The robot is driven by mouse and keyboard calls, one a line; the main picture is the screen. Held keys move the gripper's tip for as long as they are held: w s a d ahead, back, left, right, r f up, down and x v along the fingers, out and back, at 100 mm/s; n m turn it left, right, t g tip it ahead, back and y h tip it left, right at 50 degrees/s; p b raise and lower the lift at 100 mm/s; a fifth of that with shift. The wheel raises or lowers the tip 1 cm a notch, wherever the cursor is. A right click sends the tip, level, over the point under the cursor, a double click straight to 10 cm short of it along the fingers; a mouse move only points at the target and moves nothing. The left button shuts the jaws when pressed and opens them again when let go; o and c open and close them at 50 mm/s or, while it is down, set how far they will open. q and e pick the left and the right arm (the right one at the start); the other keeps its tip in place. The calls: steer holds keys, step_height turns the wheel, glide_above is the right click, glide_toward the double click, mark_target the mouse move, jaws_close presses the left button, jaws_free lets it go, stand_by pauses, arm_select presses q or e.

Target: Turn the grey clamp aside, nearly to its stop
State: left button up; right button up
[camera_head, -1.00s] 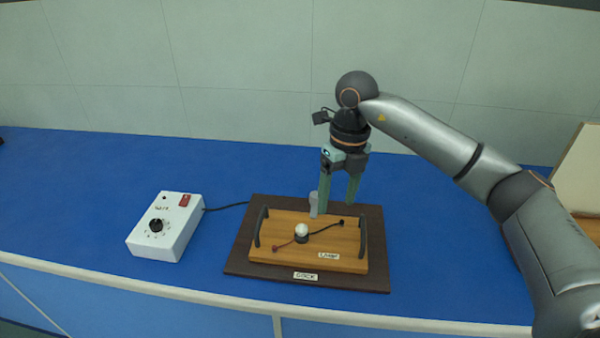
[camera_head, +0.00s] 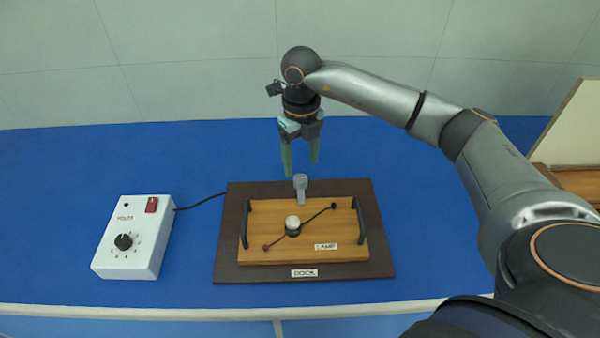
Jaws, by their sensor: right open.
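The grey clamp (camera_head: 301,189) stands at the back edge of the wooden lamp board (camera_head: 275,249), its lower end pointing toward the front over the board's edge. The board lies on the dark brown dock (camera_head: 230,235). My right gripper (camera_head: 300,172) points down just above and behind the clamp, with its two greenish fingers apart and nothing between them. Whether a finger touches the clamp's top I cannot tell. My left gripper is not in view.
The lamp board carries a white bulb (camera_head: 292,222), a red and a black lead, and dark handles at both ends. A white voltage box (camera_head: 133,238) with a knob stands at the left, its cable running toward the dock. Blue bench (camera_head: 60,190) is clear around them.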

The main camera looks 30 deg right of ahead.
mark_target(301, 177)
steer(key=shift+f, duration=2.7)
jaws_close()
